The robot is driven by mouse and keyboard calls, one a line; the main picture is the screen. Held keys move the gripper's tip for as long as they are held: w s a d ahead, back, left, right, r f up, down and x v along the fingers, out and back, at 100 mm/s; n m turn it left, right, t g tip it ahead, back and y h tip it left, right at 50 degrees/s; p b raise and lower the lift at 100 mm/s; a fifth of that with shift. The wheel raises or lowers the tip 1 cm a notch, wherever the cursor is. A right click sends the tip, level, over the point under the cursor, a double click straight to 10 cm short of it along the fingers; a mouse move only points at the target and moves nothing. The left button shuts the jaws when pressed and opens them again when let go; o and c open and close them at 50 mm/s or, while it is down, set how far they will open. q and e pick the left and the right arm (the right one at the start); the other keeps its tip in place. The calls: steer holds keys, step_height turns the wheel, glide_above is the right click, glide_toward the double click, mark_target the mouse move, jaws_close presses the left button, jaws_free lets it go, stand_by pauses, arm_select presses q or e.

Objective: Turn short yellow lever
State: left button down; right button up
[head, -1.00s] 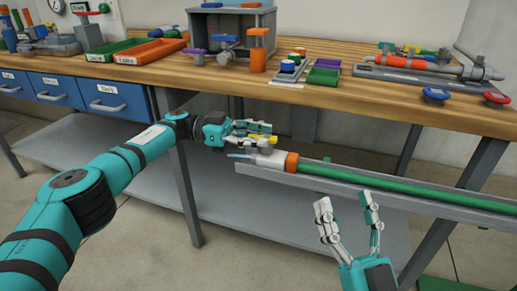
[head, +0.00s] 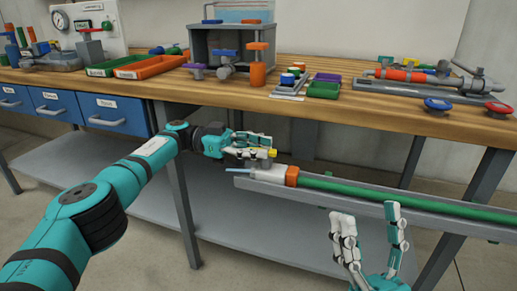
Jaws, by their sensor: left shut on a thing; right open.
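The short yellow lever (head: 272,153) sits on top of a grey valve body (head: 268,173) at the left end of the green pipe. Only a small yellow part shows; the rest is hidden by the fingers. My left gripper (head: 260,147) reaches in from the left and is shut on the lever. My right gripper (head: 368,226) is open and empty, fingers up, in front of the rail and right of the valve.
The green pipe (head: 400,205) with an orange collar (head: 291,176) runs right along a grey rail (head: 330,200). A thin light-blue tube sticks out left of the valve. The wooden bench (head: 360,105) behind carries trays, valves and a red pipe assembly (head: 405,76). A lower shelf (head: 240,225) lies below.

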arm_select(q)
steer(key=shift+w+r, duration=0.3)
steer(key=shift+r, duration=0.15)
steer(key=c, duration=1.6)
jaws_free()
steer(key=o, duration=0.4)
steer(key=shift+f, duration=0.15)
steer(key=shift+d+f, duration=0.1)
step_height(320, 180, up, 10)
